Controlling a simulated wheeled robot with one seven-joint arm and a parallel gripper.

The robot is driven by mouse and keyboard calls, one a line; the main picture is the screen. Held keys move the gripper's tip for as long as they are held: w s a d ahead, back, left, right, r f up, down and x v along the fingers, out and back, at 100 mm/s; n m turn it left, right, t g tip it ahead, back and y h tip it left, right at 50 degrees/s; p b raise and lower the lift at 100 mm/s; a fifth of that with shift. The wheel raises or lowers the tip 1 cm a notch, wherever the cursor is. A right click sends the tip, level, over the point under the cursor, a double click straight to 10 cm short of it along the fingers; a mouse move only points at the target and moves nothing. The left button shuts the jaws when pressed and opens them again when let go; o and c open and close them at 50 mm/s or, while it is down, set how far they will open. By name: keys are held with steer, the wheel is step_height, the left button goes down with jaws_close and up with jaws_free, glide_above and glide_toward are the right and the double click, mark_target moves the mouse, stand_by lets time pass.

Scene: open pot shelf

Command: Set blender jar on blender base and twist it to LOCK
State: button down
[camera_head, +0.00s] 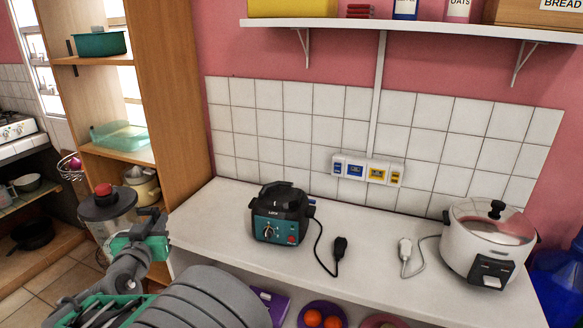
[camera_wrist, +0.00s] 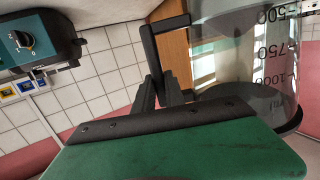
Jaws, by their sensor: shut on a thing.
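The clear blender jar (camera_head: 112,228) has a black lid with a red knob and stands roughly upright in the air at the left, off the counter. My gripper (camera_head: 149,224) is at its black handle. In the wrist view the jar (camera_wrist: 243,50) shows its printed scale, and my gripper (camera_wrist: 164,92) is shut on the black handle (camera_wrist: 150,45). The teal and black unit with a dial (camera_head: 281,214), which looks like the blender base, sits on the counter to the right of the jar. It also shows in the wrist view (camera_wrist: 28,42). The jar's bottom is partly hidden in the head view.
A white rice cooker (camera_head: 487,243) stands at the counter's right end. Two loose plugs (camera_head: 339,246) lie on the white counter (camera_head: 210,222), which is clear left of the unit. A wooden shelf unit (camera_head: 172,90) rises behind the jar. A wall shelf (camera_head: 420,29) hangs above.

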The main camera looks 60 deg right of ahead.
steer(key=s+d+r+m+g+h, duration=0.1)
steer(key=s+d+r+m+g, duration=0.3)
steer(key=s+d, duration=0.4)
steer(key=s+d+r+m+g+h, duration=0.1)
steer(key=s+d+r+m+g, duration=0.2)
steer(key=s+d+r+g, duration=0.55)
steer(key=s+d+r+m+g+h, duration=0.1)
steer(key=s+d+m, duration=0.3)
steer(key=d, duration=0.8)
steer(key=s+d+f+n+t, duration=0.4)
steer(key=d+f+n+t, duration=0.1)
steer(key=d+n+t, duration=0.2)
steer(key=shift+s+d+n+t+y+p, duration=0.3)
steer(key=shift+d+t+p, duration=0.15)
steer(key=shift+t, duration=0.8)
